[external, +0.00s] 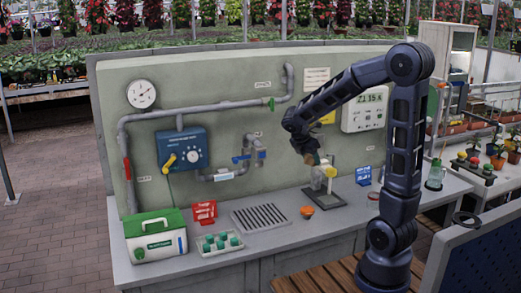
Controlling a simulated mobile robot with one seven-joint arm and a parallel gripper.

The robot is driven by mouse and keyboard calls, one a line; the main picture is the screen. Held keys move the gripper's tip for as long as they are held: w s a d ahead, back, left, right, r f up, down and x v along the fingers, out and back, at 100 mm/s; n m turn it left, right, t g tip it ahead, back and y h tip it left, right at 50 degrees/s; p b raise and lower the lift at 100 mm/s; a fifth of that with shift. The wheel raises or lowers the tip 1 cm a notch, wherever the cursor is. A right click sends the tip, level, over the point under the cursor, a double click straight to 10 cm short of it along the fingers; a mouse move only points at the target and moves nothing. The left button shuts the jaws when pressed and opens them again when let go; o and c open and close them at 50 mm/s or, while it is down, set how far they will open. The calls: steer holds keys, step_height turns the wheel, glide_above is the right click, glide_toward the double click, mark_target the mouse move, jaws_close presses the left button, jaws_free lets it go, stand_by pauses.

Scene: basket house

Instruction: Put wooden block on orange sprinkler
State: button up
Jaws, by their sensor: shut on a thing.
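My gripper (310,152) is in the middle of the external view, pointing down above the grey counter. It is shut on a small brown thing (314,160), which appears to be the wooden block; the fingers hide much of it. A small orange piece (307,211), likely the orange sprinkler, sits on the counter below my gripper and slightly to its left in the picture. The held block is well above it and apart from it.
A clear stand with a yellow top (328,176) is close to my gripper's right. A panel with pipes (215,105) stands behind.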

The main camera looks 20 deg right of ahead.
mark_target(307, 207)
steer(key=shift+f, duration=0.25)
steer(key=shift+n+t, duration=0.3)
step_height(307, 207, down, 20)
steer(key=shift+a+r, duration=0.1)
steer(key=shift+r, duration=0.15)
steer(key=shift+f, duration=0.1)
steer(key=o, duration=1)
steer(key=shift+o, duration=0.2)
steer(key=v, duration=1.2)
steer(key=s+d+r+m+t+y, duration=0.1)
steer(key=s+d+r+m+y, duration=0.2)
steer(key=s+d+r+m, duration=0.3)
steer(key=s+d+r+m+t+y, duration=0.1)
steer(key=s+d+r+m+y, duration=0.1)
steer(key=s+d+r+m, duration=0.4)
steer(key=s+r+m, duration=0.5)
steer(key=s+m, duration=0.1)
steer(key=m, duration=0.4)
steer(key=shift+s+r+m+y, duration=0.25)
steer(key=shift+r+m+y, duration=0.05)
steer(key=shift+y, duration=0.1)
